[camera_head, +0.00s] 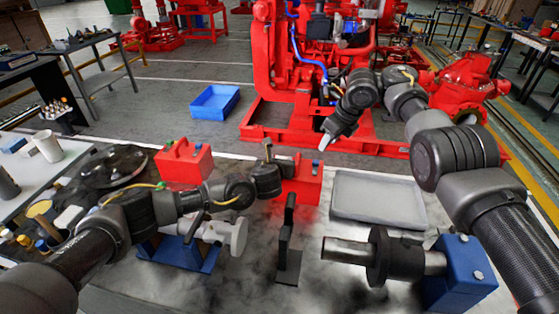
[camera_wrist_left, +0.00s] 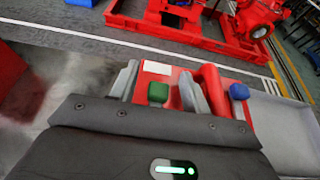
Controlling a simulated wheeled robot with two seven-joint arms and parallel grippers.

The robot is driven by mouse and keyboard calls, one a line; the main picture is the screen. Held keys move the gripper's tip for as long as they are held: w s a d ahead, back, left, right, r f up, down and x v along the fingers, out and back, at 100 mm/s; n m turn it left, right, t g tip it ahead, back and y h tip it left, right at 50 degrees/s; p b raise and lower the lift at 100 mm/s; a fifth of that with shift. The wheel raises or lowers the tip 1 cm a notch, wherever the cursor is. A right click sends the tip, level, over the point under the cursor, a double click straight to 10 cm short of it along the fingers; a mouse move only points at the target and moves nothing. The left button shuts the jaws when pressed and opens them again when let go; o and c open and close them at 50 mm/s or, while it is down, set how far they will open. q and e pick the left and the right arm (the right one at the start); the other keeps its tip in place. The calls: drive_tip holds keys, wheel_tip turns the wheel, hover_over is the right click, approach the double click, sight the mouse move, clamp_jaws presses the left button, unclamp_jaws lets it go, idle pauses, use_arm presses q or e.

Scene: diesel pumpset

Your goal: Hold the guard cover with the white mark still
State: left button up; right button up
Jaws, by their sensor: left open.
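A red guard cover (camera_head: 308,185) stands on the bench near the middle, partly behind my left gripper. The left wrist view shows this cover with a white mark (camera_wrist_left: 157,68), a red handle (camera_wrist_left: 216,92), a green knob and a blue knob. My left gripper (camera_wrist_left: 160,85) is open, its two grey fingers on either side of the green knob; contact cannot be told. In the head view my left gripper (camera_head: 268,150) is at the cover's left end. A second red cover (camera_head: 183,163) stands further left. My right gripper (camera_head: 325,140) hangs beyond the bench's far edge; its jaw opening is unclear.
A grey tray (camera_head: 378,199) lies right of the cover. A shaft with a black flange (camera_head: 378,258) on a blue block, a black upright bracket (camera_head: 288,240) and a blue stand with a grey part (camera_head: 180,253) are nearer. A blue bin (camera_head: 215,102) is on the floor.

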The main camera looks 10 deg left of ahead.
use_arm(q)
drive_tip(key=shift+c, duration=1.2)
clamp_jaws()
idle(0.6)
